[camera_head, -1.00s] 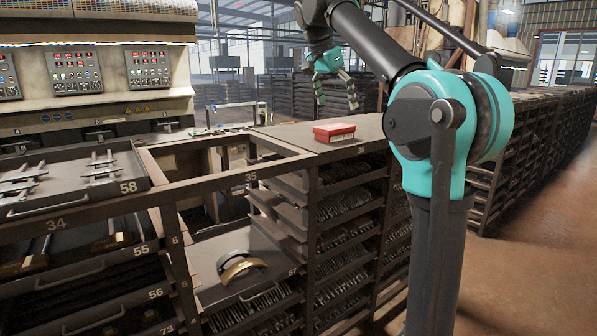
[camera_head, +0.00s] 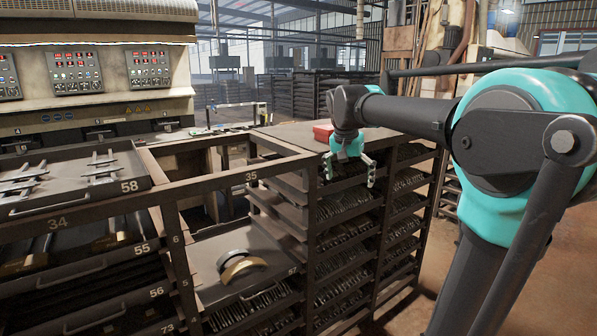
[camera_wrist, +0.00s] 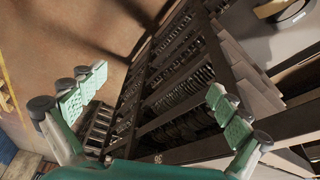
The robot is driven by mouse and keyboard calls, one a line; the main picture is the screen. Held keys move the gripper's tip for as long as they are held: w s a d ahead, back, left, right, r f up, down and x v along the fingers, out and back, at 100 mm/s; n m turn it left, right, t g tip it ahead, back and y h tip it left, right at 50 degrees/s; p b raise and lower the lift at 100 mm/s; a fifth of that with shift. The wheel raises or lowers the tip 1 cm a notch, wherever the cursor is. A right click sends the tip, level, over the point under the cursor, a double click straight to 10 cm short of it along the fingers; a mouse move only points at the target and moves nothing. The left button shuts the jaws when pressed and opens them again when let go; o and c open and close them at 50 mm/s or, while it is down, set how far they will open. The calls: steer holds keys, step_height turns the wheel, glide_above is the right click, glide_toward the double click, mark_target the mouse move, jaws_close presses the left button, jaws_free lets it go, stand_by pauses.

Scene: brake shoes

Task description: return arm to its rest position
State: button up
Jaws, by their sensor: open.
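My gripper (camera_head: 349,170) hangs at the end of my arm in the head view, in front of the top edge of the rack with many shelves. Its teal fingers point down and are spread, with nothing between them. In the wrist view my gripper (camera_wrist: 155,115) also shows open and empty, with the rack's shelves beyond the fingers. My arm reaches in from the right of the head view.
Curved brake shoes (camera_head: 242,266) lie on an open tray (camera_head: 214,292) below. The stacked rack (camera_head: 345,235) stands close below my gripper. Open floor (camera_head: 440,262) lies right of it.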

steer(key=s+d+f+n+y, duration=0.1)
steer(key=s+d+f+n, duration=0.1)
steer(key=s+f, duration=0.9)
steer(key=s+d+f+n+t, duration=0.1)
steer(key=s+d+f+n, duration=0.1)
steer(key=s+f, duration=1)
step_height(320, 180, down, 6)
steer(key=shift+s+f+n+y, duration=0.15)
steer(key=shift+s+n+y, duration=0.2)
steer(key=shift+n, duration=0.55)
steer(key=shift+w, duration=0.1)
